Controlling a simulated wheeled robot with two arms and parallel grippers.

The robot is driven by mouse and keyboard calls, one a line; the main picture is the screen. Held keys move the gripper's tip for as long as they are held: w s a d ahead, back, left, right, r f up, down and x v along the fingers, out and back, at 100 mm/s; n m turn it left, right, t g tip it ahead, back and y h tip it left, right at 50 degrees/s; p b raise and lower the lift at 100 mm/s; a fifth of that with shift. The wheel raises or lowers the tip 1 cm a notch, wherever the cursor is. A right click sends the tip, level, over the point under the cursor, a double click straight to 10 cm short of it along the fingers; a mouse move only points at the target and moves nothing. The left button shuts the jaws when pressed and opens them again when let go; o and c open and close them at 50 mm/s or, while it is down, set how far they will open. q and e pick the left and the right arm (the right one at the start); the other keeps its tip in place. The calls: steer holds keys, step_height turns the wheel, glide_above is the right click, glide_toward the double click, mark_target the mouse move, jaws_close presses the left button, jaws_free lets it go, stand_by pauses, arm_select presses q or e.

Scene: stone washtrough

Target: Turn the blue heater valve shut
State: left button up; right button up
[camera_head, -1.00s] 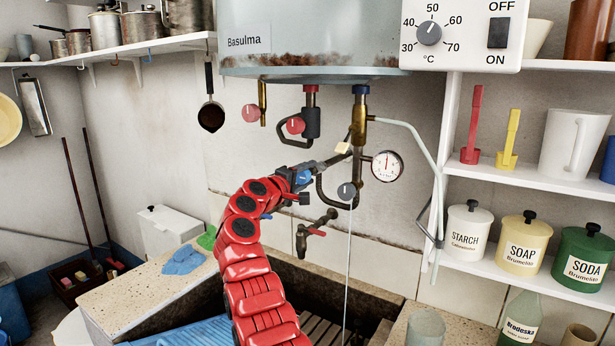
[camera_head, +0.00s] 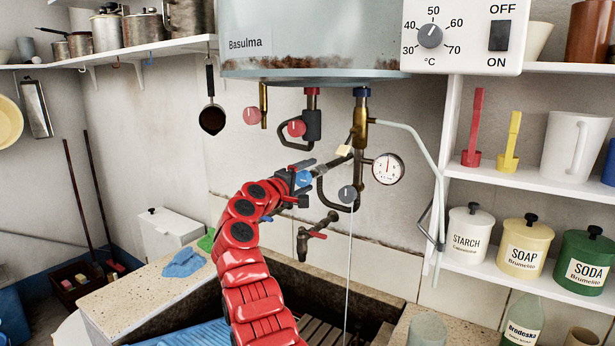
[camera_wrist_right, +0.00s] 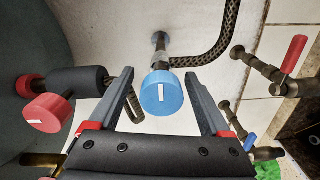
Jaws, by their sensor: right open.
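The blue valve knob (camera_head: 304,179) has a white line on its face and sits among the pipes under the heater (camera_head: 310,40). In the right wrist view the blue knob (camera_wrist_right: 166,93) lies between the two fingers, with a gap on each side. Its white line runs nearly upright there. My right gripper (camera_wrist_right: 160,76) is open and empty, with its fingers on either side of the knob. In the head view my right gripper (camera_head: 302,184) is at the knob and partly hides it. My left gripper is not in view.
Red knobs (camera_head: 252,115) (camera_head: 297,128), a grey knob (camera_head: 347,194) and a gauge (camera_head: 388,169) are close by. A red-handled tap (camera_wrist_right: 293,54) shows in the wrist view. A thin stream falls below the grey knob into the stone trough (camera_head: 385,283).

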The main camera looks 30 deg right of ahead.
steer(key=b+v, duration=0.2)
steer(key=v, duration=1.5)
steer(key=shift+b, duration=0.35)
